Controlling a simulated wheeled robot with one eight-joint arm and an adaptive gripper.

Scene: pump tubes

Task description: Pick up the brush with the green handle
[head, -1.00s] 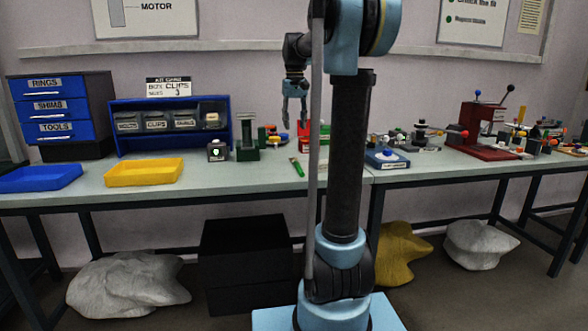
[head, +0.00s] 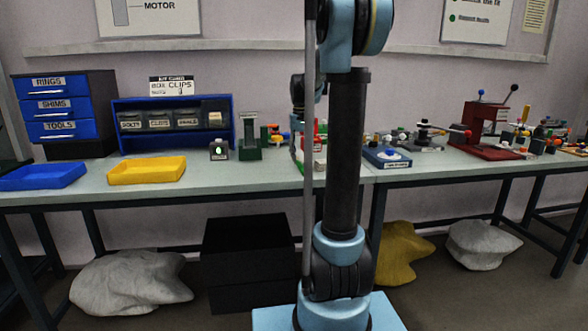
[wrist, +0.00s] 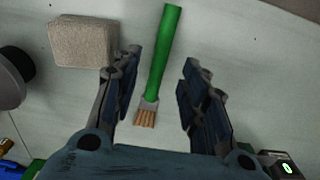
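The brush with the green handle (wrist: 164,52) lies on the pale bench top in the wrist view. Its handle points up the picture, and its metal collar and tan bristles are at the lower end. My gripper (wrist: 161,62) is open, with one finger on each side of the brush and clear gaps to both. Nothing is held. In the head view my gripper (head: 297,145) is low over the bench, partly hidden behind my own arm, and the brush is mostly hidden there.
A beige block (wrist: 84,41) lies close to the left finger. A dark round object (wrist: 12,78) is farther left. A dark box with a green light (wrist: 280,165) is at lower right. The yellow tray (head: 146,170) and blue tray (head: 42,177) stand left on the bench.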

